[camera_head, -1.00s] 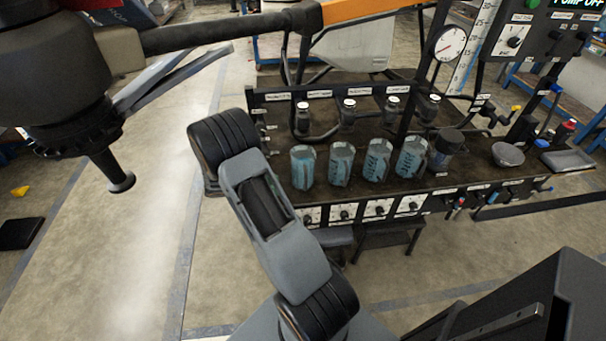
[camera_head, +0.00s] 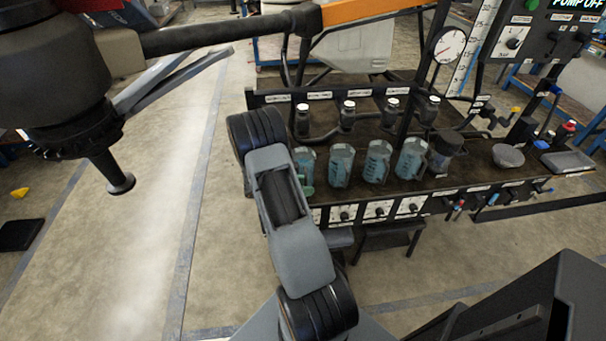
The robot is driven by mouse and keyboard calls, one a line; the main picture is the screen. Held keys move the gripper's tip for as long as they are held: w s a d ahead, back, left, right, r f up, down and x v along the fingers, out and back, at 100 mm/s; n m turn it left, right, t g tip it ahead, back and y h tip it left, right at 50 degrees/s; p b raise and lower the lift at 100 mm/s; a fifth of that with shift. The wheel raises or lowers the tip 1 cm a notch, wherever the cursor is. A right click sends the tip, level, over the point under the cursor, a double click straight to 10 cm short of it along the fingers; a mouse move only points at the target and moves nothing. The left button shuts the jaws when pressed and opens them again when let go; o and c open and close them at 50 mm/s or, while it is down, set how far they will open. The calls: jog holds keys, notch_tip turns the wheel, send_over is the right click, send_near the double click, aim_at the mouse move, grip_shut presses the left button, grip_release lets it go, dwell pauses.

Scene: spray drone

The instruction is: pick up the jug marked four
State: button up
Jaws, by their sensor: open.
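Several clear jugs with blue tint and dark marks stand upright in a row on the dark bench (camera_head: 470,172). From left to right they are the leftmost jug (camera_head: 307,158), the second jug (camera_head: 341,166), the third jug (camera_head: 376,162) and the rightmost jug (camera_head: 411,158). Their marks are too small to read, so I cannot tell which is marked four. My arm stands left of the row, and its link overlaps the view near the leftmost jug. A small green piece shows low beside that jug; I cannot tell what it belongs to. My gripper is not visible, hidden by the arm.
A dark lidded container (camera_head: 444,152) stands right of the jugs, then a grey bowl (camera_head: 508,156) and a tray (camera_head: 568,161). Dark bottles (camera_head: 347,117) hang on a labelled rack behind. Drone parts (camera_head: 60,90) fill the upper left.

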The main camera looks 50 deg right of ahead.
jog(key=shift+s+d, duration=0.1)
jog(key=shift+c, duration=0.4)
grip_shut()
